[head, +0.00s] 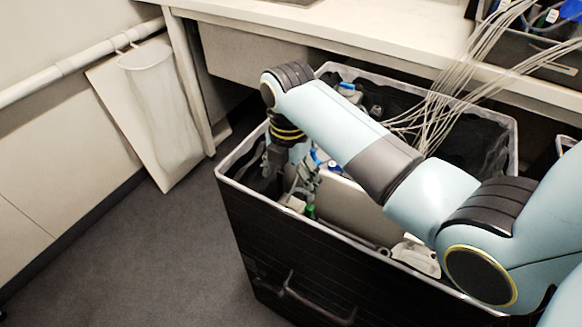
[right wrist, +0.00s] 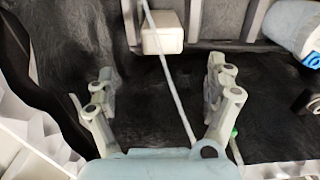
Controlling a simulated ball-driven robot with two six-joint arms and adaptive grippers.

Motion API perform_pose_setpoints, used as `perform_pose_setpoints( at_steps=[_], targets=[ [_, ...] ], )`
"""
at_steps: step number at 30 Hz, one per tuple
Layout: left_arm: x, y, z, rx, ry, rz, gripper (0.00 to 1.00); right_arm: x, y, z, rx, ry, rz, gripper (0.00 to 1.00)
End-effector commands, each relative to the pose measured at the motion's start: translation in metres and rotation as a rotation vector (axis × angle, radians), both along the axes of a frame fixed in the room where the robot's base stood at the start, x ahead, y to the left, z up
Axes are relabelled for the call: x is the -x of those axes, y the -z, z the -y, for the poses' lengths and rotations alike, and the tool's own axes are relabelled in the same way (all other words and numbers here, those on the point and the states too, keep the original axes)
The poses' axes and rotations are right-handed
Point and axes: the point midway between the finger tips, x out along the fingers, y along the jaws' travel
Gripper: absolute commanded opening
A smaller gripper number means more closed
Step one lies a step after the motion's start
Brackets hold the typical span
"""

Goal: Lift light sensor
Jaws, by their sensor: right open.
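A small white box (right wrist: 162,40), which looks like the light sensor, lies against the dark lining in the right wrist view. A thin pale cable runs across its face and on down between my fingers. My right gripper (right wrist: 161,78) is open and empty, its two fingers spread on either side below the box, apart from it. In the head view my right gripper (head: 306,180) points down inside the black crate (head: 265,222), partly hidden by my arm. The box cannot be made out in the head view. My left gripper is not in view.
The crate's pale rim (head: 375,255) surrounds the gripper. A bundle of white cables (head: 450,85) drops into the crate from the worktop (head: 330,25). A light blue cylinder (right wrist: 290,25) lies at upper right in the wrist view. Floor at left is clear.

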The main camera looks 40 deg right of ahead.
Motion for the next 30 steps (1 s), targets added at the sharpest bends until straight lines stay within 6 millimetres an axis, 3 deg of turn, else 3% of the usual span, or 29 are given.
perform_pose_setpoints(
  at_steps=[1,3,13,20,27,30],
  targets=[
    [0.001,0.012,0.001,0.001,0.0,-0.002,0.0,0.001,0.013,0.0,0.0,0.0,-0.003,0.87],
    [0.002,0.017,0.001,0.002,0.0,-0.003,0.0,0.001,0.018,0.0,0.0,0.0,-0.004,0.87],
    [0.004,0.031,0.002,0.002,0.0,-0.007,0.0,0.002,0.065,0.0,0.0,0.0,-0.007,0.87],
    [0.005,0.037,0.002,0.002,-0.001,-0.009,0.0,0.002,0.085,0.002,0.0,0.0,-0.006,0.87],
    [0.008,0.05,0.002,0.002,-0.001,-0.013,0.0,0.001,0.122,0.005,-0.001,0.0,-0.006,0.87],
    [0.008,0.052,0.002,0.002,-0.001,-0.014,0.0,0.001,0.127,0.005,0.0,0.0,-0.005,0.87]
  ],
)
